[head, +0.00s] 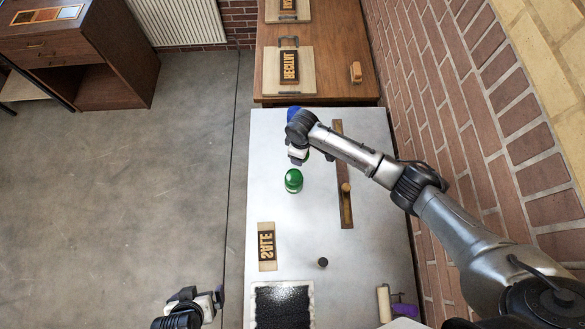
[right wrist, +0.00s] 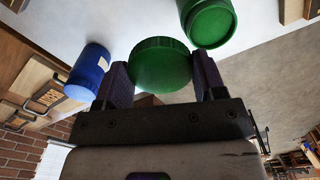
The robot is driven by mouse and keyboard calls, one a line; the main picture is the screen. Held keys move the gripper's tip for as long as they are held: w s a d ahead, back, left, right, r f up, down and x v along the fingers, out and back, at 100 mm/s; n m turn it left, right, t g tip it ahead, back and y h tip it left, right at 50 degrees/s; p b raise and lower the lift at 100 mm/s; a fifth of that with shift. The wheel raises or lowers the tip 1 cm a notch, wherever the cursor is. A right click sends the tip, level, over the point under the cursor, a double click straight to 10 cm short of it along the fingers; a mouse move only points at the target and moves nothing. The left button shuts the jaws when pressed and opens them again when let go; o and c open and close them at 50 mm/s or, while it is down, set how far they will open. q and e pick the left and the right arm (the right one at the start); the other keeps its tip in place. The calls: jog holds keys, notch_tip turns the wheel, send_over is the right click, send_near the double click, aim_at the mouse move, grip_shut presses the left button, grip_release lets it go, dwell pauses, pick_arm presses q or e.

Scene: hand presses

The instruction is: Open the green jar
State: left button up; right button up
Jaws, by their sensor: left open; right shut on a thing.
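The green jar (head: 293,181) stands on the light table, just nearer than my right gripper (head: 298,158). In the right wrist view the jar (right wrist: 208,22) is at the top right, its round rim showing. My right gripper (right wrist: 160,82) is shut on a round green lid (right wrist: 160,64) with a ridged edge. The lid is off the jar and beside it in that view. In the head view the arm mostly hides the lid. My left gripper (head: 207,302) is open and empty, left of the table's near part.
A blue jar (head: 293,114) stands beyond my right gripper and shows in the right wrist view (right wrist: 88,72). A long wooden bar (head: 346,208), a SALE block (head: 267,246), a dark knob (head: 322,262) and a black ink pad (head: 282,305) are on the table. A brick wall (head: 500,120) is at right.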

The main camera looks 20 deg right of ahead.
jog(key=s+d+f+p, duration=0.2)
jog(key=s+d+f, duration=0.35)
jog(key=d, duration=0.25)
jog(key=b, duration=1.5)
send_over(303, 166)
jog(key=shift+n, duration=0.4)
notch_tip(303, 166, down, 6)
jog(key=shift+f, duration=0.2)
jog(key=shift+w+a+f+b, duration=0.1)
jog(key=shift+w+a+b, duration=0.35)
jog(key=shift+b, duration=0.25)
notch_tip(303, 166, down, 4)
jog(key=b, duration=0.5)
